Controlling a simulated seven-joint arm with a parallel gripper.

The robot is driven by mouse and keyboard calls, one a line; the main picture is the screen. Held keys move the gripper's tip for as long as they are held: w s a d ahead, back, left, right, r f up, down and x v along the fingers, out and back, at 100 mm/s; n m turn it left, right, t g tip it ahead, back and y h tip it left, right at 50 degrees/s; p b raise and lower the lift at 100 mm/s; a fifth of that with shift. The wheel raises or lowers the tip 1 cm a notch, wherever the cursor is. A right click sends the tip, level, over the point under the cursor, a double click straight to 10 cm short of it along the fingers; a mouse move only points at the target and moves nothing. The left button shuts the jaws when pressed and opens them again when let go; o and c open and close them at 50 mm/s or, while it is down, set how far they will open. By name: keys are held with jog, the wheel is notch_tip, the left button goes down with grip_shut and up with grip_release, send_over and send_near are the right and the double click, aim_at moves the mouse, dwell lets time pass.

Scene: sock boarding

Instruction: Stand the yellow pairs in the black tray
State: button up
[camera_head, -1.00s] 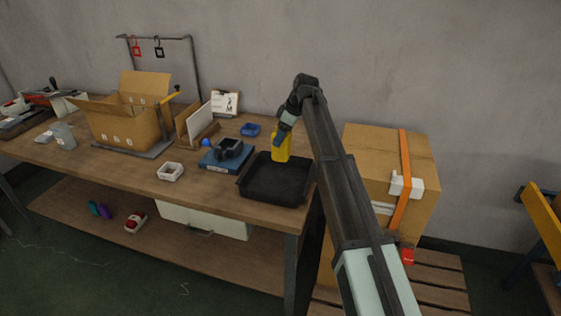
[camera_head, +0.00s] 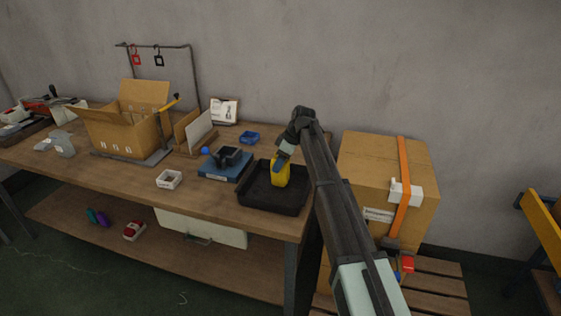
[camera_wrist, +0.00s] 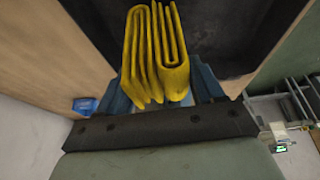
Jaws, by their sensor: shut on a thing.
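A folded yellow sock pair (camera_head: 281,173) is in my gripper (camera_head: 277,163), whose blue fingers are shut on it. In the wrist view the yellow pair (camera_wrist: 155,52) stands on edge between the blue fingers (camera_wrist: 160,88), its folds showing. The black tray (camera_head: 258,203) is on the right end of the workbench. The yellow pair is upright inside the tray's outline, toward its back. I cannot tell whether its lower edge touches the tray floor. The tray (camera_wrist: 235,30) also shows in the wrist view behind the pair. No other yellow pair is clearly visible.
A blue scale-like device (camera_head: 225,165) stands just left of the tray. A large strapped carton (camera_head: 365,165) is close on the right.

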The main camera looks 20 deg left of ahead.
jog(key=o, duration=1.1)
jog(key=shift+f, duration=0.1)
jog(key=v, duration=1.2)
